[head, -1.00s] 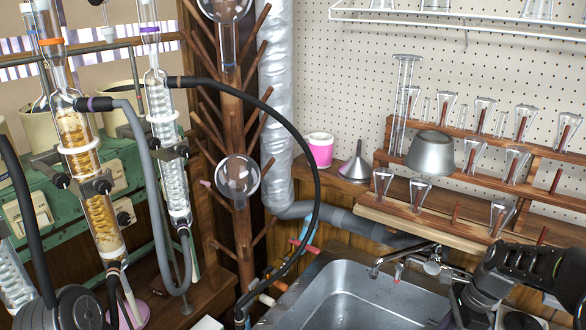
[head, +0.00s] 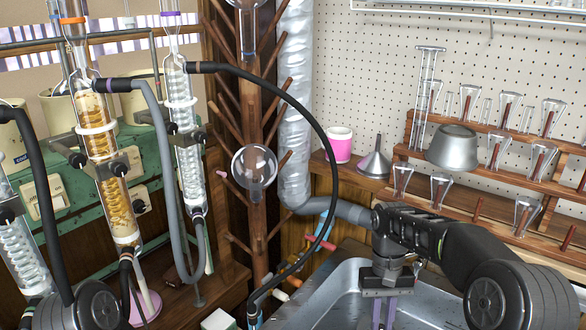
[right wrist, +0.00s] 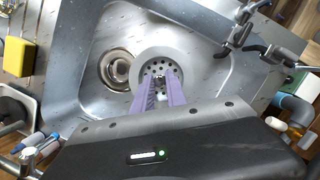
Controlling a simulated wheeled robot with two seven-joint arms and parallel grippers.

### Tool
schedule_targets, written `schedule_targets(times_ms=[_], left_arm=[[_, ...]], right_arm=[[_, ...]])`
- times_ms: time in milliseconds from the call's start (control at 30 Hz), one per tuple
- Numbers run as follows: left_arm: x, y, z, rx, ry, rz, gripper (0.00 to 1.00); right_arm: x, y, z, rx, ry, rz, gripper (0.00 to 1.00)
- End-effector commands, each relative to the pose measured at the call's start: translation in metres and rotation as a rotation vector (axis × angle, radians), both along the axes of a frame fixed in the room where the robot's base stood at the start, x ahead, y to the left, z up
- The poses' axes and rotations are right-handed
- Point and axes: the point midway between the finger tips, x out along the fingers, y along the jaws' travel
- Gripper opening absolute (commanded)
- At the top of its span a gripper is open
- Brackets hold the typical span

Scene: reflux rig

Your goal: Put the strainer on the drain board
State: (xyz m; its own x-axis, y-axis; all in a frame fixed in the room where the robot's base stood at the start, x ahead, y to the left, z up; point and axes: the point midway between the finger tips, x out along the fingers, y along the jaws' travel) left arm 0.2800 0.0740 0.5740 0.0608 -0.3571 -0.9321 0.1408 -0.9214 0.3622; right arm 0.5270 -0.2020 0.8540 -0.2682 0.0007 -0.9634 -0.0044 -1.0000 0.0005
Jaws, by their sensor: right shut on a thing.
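The strainer (right wrist: 153,59) is a round, pale metal disc with holes, seen in the right wrist view. My right gripper (right wrist: 158,80) has its purple fingers shut on it, at its near side. The strainer is over the sink basin (right wrist: 198,30), beside the round drain (right wrist: 116,69); its height above the floor is hard to judge. In the head view my right gripper (head: 378,312) points down over the sink, and the strainer is out of sight. I cannot clearly pick out the drain board. My left gripper is not in view.
A faucet (right wrist: 238,38) reaches over the basin in the right wrist view. A yellow sponge (right wrist: 18,57) lies left of the basin. A black hose (head: 322,130) arches left of the sink. A funnel (head: 375,160) and pink-banded cup (head: 339,144) stand behind.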

Motion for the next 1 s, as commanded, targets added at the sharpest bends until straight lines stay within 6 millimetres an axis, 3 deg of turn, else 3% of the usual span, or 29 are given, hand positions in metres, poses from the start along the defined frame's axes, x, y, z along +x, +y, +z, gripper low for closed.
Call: schedule_targets(times_ms=[533, 633, 767, 1000], left_arm=[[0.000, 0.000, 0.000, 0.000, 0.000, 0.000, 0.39], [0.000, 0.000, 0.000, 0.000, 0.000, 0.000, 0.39], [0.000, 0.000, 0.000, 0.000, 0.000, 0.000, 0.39], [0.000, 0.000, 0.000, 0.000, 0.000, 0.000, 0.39]], right_arm=[[0.000, 0.003, 0.000, 0.000, -0.001, 0.005, 0.00], [-0.001, 0.003, -0.007, -0.001, 0.002, 0.004, 0.00], [-0.007, 0.004, -0.039, -0.003, 0.007, 0.006, 0.00], [-0.031, 0.003, -0.123, -0.002, 0.005, 0.005, 0.00]])
